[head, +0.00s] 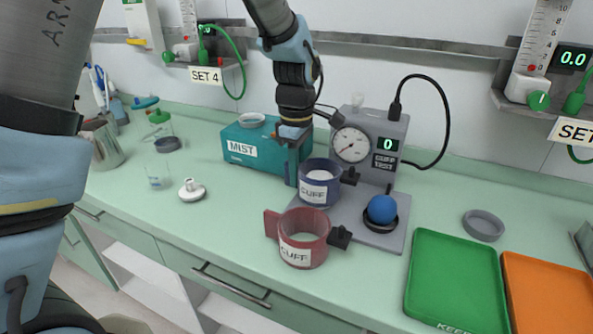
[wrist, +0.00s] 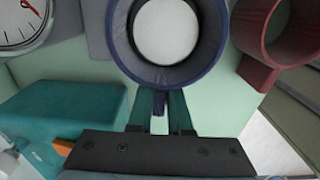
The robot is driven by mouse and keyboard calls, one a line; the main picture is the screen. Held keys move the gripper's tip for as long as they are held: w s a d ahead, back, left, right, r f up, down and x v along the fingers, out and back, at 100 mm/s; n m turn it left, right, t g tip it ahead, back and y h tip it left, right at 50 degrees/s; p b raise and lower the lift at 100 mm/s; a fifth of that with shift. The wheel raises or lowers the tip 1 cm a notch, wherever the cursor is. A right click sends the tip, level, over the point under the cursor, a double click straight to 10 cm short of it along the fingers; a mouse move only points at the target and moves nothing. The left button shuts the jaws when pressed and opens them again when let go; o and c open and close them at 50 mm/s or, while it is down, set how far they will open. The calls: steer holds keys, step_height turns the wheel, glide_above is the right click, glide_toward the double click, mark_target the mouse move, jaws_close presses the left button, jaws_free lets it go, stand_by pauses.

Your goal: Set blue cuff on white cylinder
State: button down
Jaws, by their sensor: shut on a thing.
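The blue cuff (head: 313,193), labelled "CUFF", is upright at the left of the grey cuff test unit. In the wrist view the blue cuff (wrist: 118,30) rings the round white top of the cylinder (wrist: 167,30), with a gap around it. The white cylinder (head: 320,175) shows only inside the cuff's mouth, a little below its rim. I cannot tell how far down the cuff sits or whether it rests on the base. My gripper (head: 294,174) is shut on the cuff's tab at its left; the fingers (wrist: 160,107) show on either side of the tab.
A red cuff (head: 311,254) stands on the counter in front. The test unit (head: 362,150) has a gauge and a blue ball (head: 382,208). A teal MIST box (head: 250,148) is close behind my gripper. Green (head: 455,275) and orange (head: 545,300) trays are right.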

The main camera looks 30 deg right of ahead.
steer(key=shift+f, duration=0.7)
stand_by(0.8)
steer(key=c, duration=0.8)
jaws_free()
steer(key=shift+o, duration=0.2)
steer(key=shift+r+p, duration=2.8)
steer(key=shift+r, duration=0.75)
